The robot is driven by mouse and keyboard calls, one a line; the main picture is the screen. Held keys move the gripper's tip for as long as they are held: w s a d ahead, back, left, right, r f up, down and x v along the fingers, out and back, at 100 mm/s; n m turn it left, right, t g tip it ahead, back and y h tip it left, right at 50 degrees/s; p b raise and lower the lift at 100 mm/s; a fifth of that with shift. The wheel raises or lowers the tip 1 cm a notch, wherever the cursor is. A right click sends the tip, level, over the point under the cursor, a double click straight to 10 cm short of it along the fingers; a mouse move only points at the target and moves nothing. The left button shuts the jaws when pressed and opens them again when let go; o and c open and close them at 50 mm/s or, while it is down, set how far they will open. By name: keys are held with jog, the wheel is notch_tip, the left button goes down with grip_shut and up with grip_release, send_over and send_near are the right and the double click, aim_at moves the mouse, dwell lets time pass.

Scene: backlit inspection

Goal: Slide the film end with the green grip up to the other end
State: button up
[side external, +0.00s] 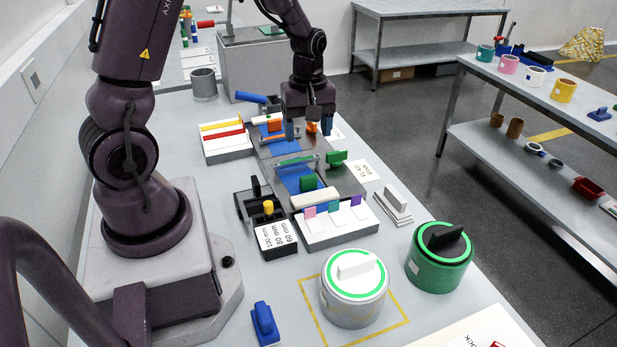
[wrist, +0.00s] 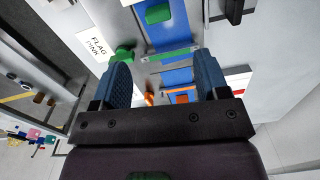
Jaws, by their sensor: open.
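A blue film end with a green grip (side external: 310,183) lies on the grey fixture's near half. The green grip also shows in the wrist view (wrist: 158,14), at the top. The other blue film end, with an orange grip (side external: 274,126), lies on the far half; its grip is partly seen between my fingers in the wrist view (wrist: 182,97). A green bar (wrist: 170,54) crosses the film, with a green knob (wrist: 122,54) beside it. My gripper (side external: 308,132) is open and empty above the far half, beyond the green grip. The gap between the film ends is hard to make out.
A white rack with coloured tabs (side external: 335,225) stands just in front of the fixture. A black block with a yellow knob (side external: 275,237) and a tray with yellow and red bars (side external: 225,142) are close by. Round white (side external: 354,287) and green (side external: 440,265) containers stand nearer.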

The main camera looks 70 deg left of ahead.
aim_at(309, 176)
jog(key=shift+n, duration=0.5)
notch_tip(309, 176, down, 13)
jog(key=shift+w+r, duration=0.1)
jog(key=c, duration=0.9)
jog(key=shift+a, duration=1.45)
jog(key=o, duration=0.9)
notch_tip(309, 176, up, 13)
